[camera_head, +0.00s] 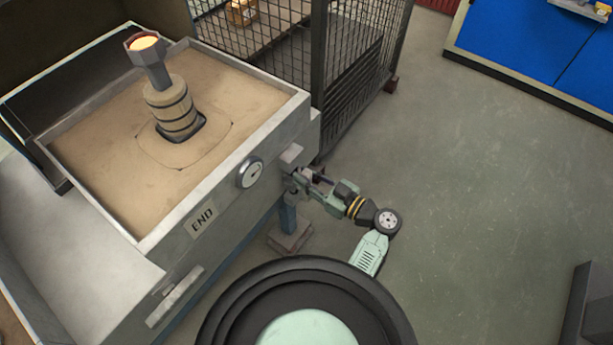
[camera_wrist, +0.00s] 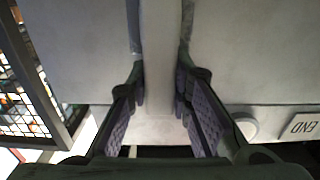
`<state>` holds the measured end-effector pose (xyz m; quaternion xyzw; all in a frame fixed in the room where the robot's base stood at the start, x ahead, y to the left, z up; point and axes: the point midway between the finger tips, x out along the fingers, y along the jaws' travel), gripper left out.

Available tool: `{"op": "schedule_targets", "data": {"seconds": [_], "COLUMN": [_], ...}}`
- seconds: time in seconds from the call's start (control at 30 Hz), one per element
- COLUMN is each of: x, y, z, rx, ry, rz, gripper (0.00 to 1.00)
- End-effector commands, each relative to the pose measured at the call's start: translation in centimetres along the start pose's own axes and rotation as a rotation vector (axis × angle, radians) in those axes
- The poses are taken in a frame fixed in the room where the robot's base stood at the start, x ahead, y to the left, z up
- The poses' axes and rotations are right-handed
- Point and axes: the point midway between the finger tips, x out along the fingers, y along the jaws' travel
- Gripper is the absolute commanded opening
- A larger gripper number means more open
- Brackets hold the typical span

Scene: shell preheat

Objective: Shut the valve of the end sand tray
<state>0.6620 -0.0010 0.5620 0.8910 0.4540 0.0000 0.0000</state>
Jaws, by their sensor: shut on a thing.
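The end sand tray (camera_head: 225,170) is a grey metal box filled with sand. An END label (camera_head: 202,216) and a round dial (camera_head: 250,172) are on its front wall. The valve (camera_head: 291,156) shows as a pale grey piece at the right end of that wall. My gripper (camera_head: 301,180) is at the valve, partly hiding it. In the wrist view my gripper (camera_wrist: 160,88) is shut on the pale grey valve handle (camera_wrist: 161,45), a straight bar between the two fingers. How far the valve is turned cannot be told.
A ribbed column with a glowing cup (camera_head: 146,44) stands in the sand. A mesh cage (camera_head: 358,60) is behind the tray's right end. Blue cabinets (camera_head: 530,45) stand at the back right.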

Motion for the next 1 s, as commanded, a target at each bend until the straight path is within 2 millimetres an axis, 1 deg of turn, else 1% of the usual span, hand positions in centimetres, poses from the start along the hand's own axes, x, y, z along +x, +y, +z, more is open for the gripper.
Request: {"op": "schedule_targets", "data": {"seconds": [0.57,0.77,1.0], "x": [0.0,0.0,0.0], "y": [0.1,0.5,1.3], "z": [0.0,0.1,0.3], "rx": [0.023,0.112,0.307], "ry": [0.0,0.0,0.0], "rz": [0.0,-0.001,-0.001], "gripper": [0.0,0.0,0.0]}}
